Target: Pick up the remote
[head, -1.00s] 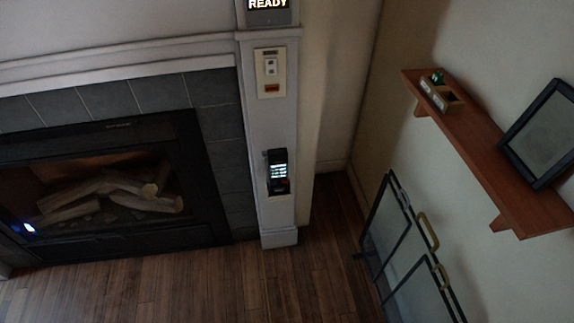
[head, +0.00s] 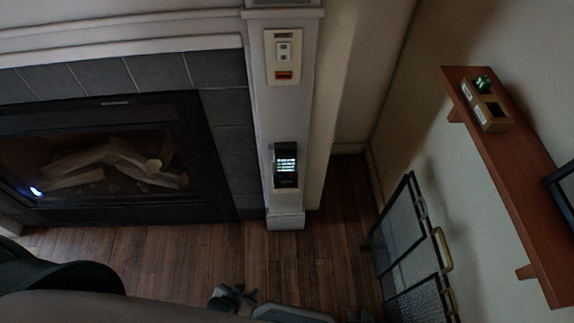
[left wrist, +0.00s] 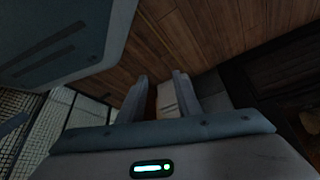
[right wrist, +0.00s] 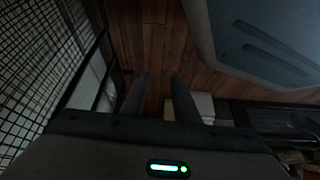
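A dark upright device with a lit screen (head: 286,165) sits low on the front of the white pillar in the head view. A small wooden holder (head: 490,112) with compartments and a green item stands on the wall shelf. I cannot tell for sure which of these, if either, is the remote. My left gripper (head: 232,298) shows at the bottom of the head view, low over the floor and apart from both. In the left wrist view its fingers (left wrist: 160,85) are apart and empty. My right gripper's fingers (right wrist: 160,85) are apart and empty in the right wrist view.
A fireplace (head: 120,207) fills the left. A switch plate (head: 283,56) is above the device. The reddish shelf (head: 505,175) juts from the right wall, carrying a dark frame (head: 565,190). A dark mesh screen (head: 408,240) stands below. The wood floor (head: 170,255) before the pillar is clear.

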